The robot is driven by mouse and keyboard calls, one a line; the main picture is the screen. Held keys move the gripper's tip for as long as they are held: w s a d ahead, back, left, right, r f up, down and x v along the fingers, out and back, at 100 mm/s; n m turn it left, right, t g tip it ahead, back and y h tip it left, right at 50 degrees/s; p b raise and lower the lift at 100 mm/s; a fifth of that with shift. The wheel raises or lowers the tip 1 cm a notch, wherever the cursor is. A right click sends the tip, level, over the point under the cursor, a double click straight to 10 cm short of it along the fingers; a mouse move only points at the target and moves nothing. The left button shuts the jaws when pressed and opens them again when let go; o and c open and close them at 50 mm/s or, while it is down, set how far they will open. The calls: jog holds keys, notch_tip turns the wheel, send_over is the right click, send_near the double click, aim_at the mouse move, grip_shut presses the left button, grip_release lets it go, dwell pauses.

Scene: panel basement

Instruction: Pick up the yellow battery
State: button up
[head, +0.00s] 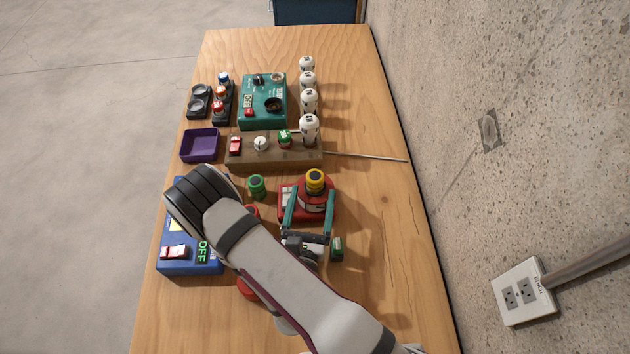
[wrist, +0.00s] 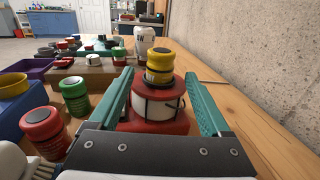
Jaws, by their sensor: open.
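The yellow battery (head: 315,179) has a dark top and stands upright on a red-and-white device (head: 293,204). In the wrist view the yellow battery (wrist: 160,66) is just right of the picture's middle, above the white band of the red device (wrist: 148,116). My gripper (head: 308,200) is open, with one teal finger on each side of the battery and device. In the wrist view my gripper (wrist: 160,95) shows a finger to the left and a finger to the right, both apart from the battery.
A brown block (head: 272,159) with a thin rod lies behind. A purple tray (head: 200,145), teal box (head: 262,101) and blue OFF panel (head: 188,262) are around. A concrete wall (head: 500,180) bounds the right.

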aim_at(317, 170)
jog(key=x, duration=0.7)
jog(key=shift+w+r, duration=0.2)
jog(key=shift+r, duration=0.15)
grip_shut()
